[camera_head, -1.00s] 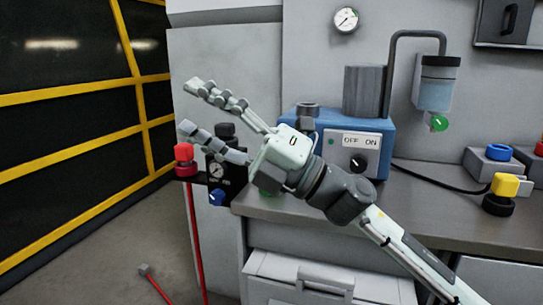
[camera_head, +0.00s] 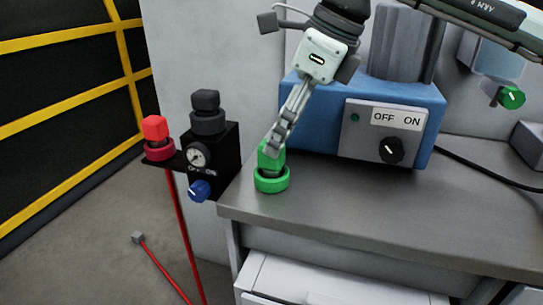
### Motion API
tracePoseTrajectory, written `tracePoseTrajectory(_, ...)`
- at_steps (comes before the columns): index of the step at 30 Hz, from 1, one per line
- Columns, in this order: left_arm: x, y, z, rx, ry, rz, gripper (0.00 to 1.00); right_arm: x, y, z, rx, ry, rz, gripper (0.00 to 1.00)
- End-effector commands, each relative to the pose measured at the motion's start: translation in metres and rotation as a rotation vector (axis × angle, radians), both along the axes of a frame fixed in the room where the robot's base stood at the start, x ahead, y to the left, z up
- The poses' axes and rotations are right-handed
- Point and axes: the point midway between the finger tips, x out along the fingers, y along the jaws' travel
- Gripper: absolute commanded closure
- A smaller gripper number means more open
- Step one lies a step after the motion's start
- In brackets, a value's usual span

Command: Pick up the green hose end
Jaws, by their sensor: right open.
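The green hose end (camera_head: 264,160) stands upright in a green ring (camera_head: 271,181) near the left front corner of the grey bench (camera_head: 400,215). My right gripper (camera_head: 270,147) comes down from above, with its fingers at the top of the green hose end. The fingers are seen nearly edge-on and overlap, and they hide part of its top. The gripper is open; whether a finger touches the hose end cannot be told. My left gripper is not in view.
A blue unit (camera_head: 290,105) with an OFF/ON panel stands close behind right. A black regulator (camera_head: 222,147) with a gauge, blue knob and red fitting (camera_head: 155,128) is at left. The bench's front right is clear. A red line lies on the floor.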

Motion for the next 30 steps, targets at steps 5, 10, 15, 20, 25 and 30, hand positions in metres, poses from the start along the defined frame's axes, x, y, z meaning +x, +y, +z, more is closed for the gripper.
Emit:
tracePoseTrajectory(5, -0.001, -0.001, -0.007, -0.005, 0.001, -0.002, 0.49, -0.003, 0.012, -0.025, -0.001, 0.003, 0.003, 0.45)
tracePoseTrajectory(10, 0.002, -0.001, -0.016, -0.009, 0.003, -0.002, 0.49, 0.000, 0.018, -0.041, 0.001, 0.002, 0.002, 0.45)
tracePoseTrajectory(15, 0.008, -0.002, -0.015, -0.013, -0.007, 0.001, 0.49, 0.000, 0.019, -0.043, 0.003, 0.002, 0.002, 0.45)
tracePoseTrajectory(20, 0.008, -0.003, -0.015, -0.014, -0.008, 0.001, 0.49, 0.000, 0.019, -0.043, 0.003, 0.002, 0.002, 0.55)
tracePoseTrajectory(25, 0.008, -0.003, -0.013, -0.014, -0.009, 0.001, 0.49, 0.000, 0.019, -0.043, 0.003, 0.002, 0.002, 0.76)
tracePoseTrajectory(30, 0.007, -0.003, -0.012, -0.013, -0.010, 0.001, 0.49, 0.000, 0.019, -0.043, 0.003, 0.002, 0.002, 0.97)
